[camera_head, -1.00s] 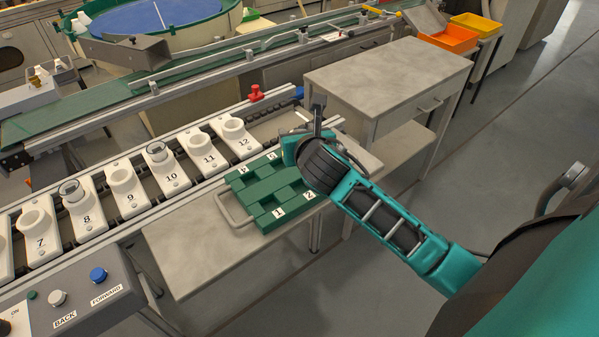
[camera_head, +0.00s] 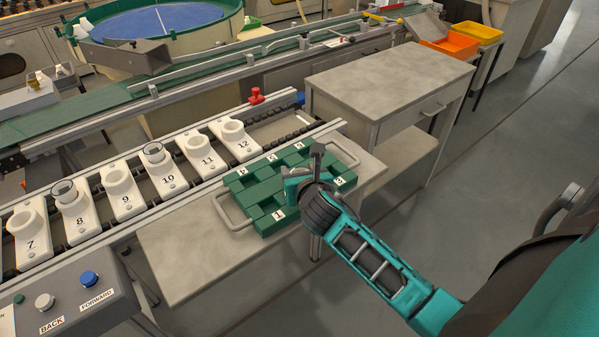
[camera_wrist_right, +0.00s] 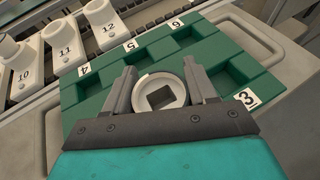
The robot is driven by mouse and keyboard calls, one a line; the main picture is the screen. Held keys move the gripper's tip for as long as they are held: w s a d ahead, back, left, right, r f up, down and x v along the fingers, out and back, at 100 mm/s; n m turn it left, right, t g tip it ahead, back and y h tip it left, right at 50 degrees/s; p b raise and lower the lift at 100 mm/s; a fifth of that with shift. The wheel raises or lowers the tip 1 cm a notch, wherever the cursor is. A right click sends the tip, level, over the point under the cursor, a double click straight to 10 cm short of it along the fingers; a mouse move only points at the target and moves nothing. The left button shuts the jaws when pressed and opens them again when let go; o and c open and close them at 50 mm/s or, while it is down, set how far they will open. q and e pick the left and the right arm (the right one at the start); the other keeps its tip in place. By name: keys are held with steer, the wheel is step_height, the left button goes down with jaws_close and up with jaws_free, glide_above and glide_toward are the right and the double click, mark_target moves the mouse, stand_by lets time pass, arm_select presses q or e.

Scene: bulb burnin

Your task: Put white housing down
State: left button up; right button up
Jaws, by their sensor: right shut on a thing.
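The white housing (camera_wrist_right: 148,84), a round ring with a dark square in its middle, is between the fingers of my right gripper (camera_wrist_right: 163,85) in the right wrist view. My right gripper (camera_head: 304,172) is shut on it over the green numbered tray (camera_head: 240,181). The tray also shows in the right wrist view (camera_wrist_right: 88,100), with compartments labelled 3, 4, 5 and 6 around the gripper. In the head view the gripper hides the housing and label 2. I cannot tell whether the housing touches the tray. My left gripper is not in view.
The tray lies on a grey side table (camera_head: 185,255) beside a conveyor (camera_head: 268,130) carrying several numbered white holders. A metal cabinet (camera_head: 385,80) stands behind right. A control box (camera_head: 75,295) with buttons is at the front left. Metal handles (camera_head: 232,212) stick out from the tray ends.

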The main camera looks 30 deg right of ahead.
steer(key=shift+f, duration=0.15)
steer(key=o, duration=1)
steer(key=shift+o, duration=0.2)
steer(key=shift+s+r, duration=0.15)
steer(key=shift+r, duration=0.1)
steer(key=p+v, duration=0.2)
steer(key=v, duration=0.9)
steer(key=s+a+f+m+g+y, duration=0.1)
steer(key=s+a+f+m+y, duration=0.2)
steer(key=m, duration=1.1)
steer(key=s+a+f+m+y, duration=0.3)
steer(key=s+a+f+m, duration=0.3)
steer(key=f+m, duration=0.4)
steer(key=m, duration=0.5)
steer(key=shift+a+g+y, duration=0.25)
steer(key=shift+g+y, duration=0.05)
steer(key=shift+g, duration=0.1)
